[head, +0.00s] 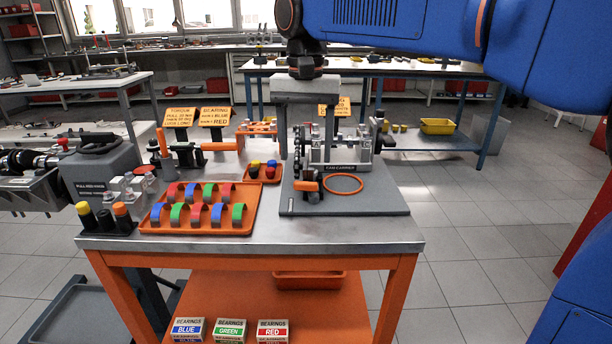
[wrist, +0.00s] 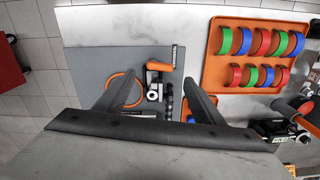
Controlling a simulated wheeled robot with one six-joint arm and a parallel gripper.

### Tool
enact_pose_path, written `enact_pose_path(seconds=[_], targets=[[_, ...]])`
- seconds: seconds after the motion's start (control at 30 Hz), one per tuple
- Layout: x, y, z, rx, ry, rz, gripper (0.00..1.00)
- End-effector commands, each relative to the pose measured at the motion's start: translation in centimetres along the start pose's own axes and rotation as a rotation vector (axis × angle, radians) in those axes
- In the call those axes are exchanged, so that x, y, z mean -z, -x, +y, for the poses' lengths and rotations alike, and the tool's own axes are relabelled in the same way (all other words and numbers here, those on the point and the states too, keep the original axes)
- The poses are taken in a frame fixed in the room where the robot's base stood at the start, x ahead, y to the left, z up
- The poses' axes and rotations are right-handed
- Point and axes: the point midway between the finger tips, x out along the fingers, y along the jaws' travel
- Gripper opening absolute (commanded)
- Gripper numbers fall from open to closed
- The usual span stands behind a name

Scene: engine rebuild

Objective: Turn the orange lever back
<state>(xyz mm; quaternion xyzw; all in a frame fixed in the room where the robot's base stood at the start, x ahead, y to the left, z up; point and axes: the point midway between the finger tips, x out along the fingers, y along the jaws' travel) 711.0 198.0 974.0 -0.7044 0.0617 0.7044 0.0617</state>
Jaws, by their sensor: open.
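The orange lever (head: 308,186) is a short, thick orange handle at the front of the cam carrier (head: 340,165), on the grey mat. The wrist view also shows the orange lever (wrist: 159,66), just beyond and between my fingertips. My gripper (head: 306,158) points down above the cam carrier, its fingers spread wide. In the wrist view my gripper (wrist: 163,77) is open with nothing between the fingers. The fingers hide part of the carrier; contact with the lever cannot be told.
An orange ring (head: 343,184) lies on the mat (head: 385,208) right of the lever. An orange tray (head: 200,229) of coloured bearing shells is to the left, with a small tray (head: 263,180) nearby. Signs (head: 214,117) stand behind. The mat's front right is clear.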

Motion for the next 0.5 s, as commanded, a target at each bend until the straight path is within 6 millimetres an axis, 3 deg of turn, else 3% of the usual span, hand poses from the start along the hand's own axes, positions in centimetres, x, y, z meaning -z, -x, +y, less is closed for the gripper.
enact_pose_path(seconds=[0.2, 0.5], targets=[[-0.1, -3.8, 0.1, -0.002, 0.000, -0.002, 0.62], [0.0, -6.7, 0.0, -0.001, 0.000, -0.001, 0.62]])
